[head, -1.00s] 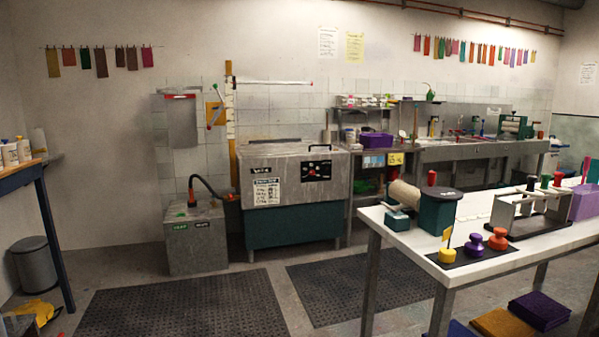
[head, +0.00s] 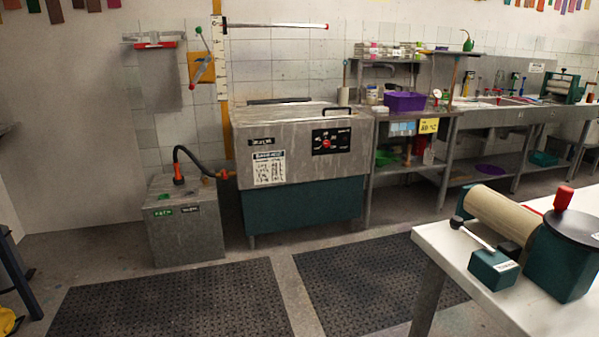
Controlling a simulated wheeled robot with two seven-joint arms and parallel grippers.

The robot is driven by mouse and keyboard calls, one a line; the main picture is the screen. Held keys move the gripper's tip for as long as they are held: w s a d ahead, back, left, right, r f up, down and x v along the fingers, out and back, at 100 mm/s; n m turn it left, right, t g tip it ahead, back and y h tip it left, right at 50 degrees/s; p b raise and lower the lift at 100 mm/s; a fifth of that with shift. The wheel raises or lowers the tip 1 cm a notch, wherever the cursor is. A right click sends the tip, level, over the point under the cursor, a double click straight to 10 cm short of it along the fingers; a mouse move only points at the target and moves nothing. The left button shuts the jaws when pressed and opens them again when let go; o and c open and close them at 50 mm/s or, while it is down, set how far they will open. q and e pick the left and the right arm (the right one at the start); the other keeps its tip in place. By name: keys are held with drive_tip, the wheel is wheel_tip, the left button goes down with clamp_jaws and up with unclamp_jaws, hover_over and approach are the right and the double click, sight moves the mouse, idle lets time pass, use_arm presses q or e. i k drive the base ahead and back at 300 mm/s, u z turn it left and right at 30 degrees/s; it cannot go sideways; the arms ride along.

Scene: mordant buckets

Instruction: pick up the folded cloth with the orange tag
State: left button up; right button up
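I see no folded cloth with an orange tag in the head view. A yellow item (head: 8,321) lies on the floor at the lower left edge, mostly cut off, and I cannot tell what it is. Neither of my grippers is in view.
A white table (head: 470,285) with a roller device (head: 505,218) and a green box (head: 492,268) stands at right. A steel tank (head: 300,150), a grey box (head: 184,235) and a bench (head: 520,113) line the wall. Dark floor mats (head: 170,300) (head: 385,278) lie in front, clear on top.

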sight(377, 110)
drive_tip(key=i, duration=3.95)
drive_tip(key=z, duration=2.55)
drive_tip(key=i, duration=2.5)
drive_tip(key=u, duration=1.8)
